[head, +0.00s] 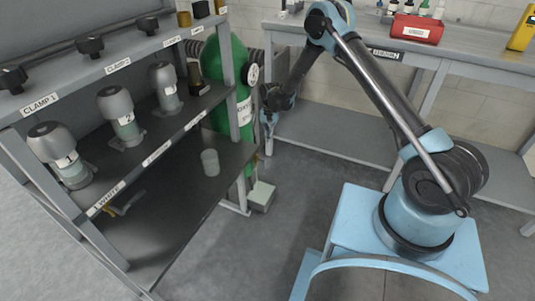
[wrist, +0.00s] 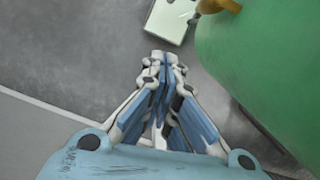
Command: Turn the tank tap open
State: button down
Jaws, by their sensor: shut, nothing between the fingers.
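My gripper (head: 269,149) points down just right of the tank. In the wrist view my gripper (wrist: 163,60) has its fingers together and empty, apart from the brass fitting.
A pale box (head: 262,196) sits low by the shelf's right post; it also shows in the wrist view (wrist: 170,20). The grey shelf (head: 165,205) with numbered jars is to the left. A bench (head: 460,62) stands behind. The floor in front is clear.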

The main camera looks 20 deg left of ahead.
jog(key=s+d+f, duration=0.1)
jog(key=s+f, duration=0.4)
jog(key=f, duration=0.5)
jog(key=shift+s, duration=0.35)
jog(key=shift+s+f, duration=0.15)
jog(key=shift+s, duration=0.35)
jog(key=shift+w, duration=0.1)
